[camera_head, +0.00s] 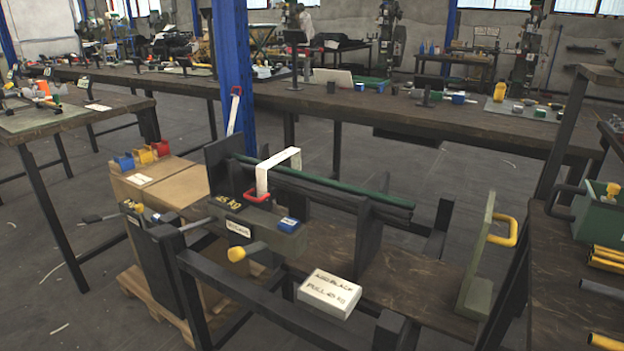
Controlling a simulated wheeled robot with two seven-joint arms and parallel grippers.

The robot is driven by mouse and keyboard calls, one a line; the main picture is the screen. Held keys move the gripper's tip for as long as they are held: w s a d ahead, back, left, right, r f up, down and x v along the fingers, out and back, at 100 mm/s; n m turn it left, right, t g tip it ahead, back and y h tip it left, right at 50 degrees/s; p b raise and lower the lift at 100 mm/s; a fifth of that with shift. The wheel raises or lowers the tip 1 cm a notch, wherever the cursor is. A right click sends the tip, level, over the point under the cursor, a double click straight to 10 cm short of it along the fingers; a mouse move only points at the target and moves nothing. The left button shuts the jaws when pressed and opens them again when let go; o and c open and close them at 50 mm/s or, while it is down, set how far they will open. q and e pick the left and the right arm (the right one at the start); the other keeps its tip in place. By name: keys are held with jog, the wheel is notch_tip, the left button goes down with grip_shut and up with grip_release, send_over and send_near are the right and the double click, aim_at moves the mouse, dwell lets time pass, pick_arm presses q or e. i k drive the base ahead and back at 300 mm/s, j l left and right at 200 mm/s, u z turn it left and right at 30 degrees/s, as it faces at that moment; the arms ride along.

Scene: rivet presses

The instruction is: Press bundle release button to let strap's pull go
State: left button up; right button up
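A bundle of long dark green rods (340,187) lies in a dark cradle near the middle of the view. A white strap (281,161) arches over the bundle; whether it is taut I cannot tell. Below it is an olive tensioner box (262,238) with a dark plate reading about "45 KG", a small white label, and a red handle (257,196) at the strap's foot. A blue button-like block (288,224) sits on the box's right end; I cannot tell whether it is pressed. A yellow-knobbed lever (238,254) sticks out in front. Neither gripper is in view.
A pale block (329,295) with writing about pull lies on the bench in front. An upright olive plate with a yellow handle (502,232) stands right. Cardboard boxes (165,183) with blue, yellow and red pieces stand left. A blue post (233,80) rises behind.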

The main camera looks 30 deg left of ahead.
aim_at(287, 224)
jog(key=u, duration=1.3)
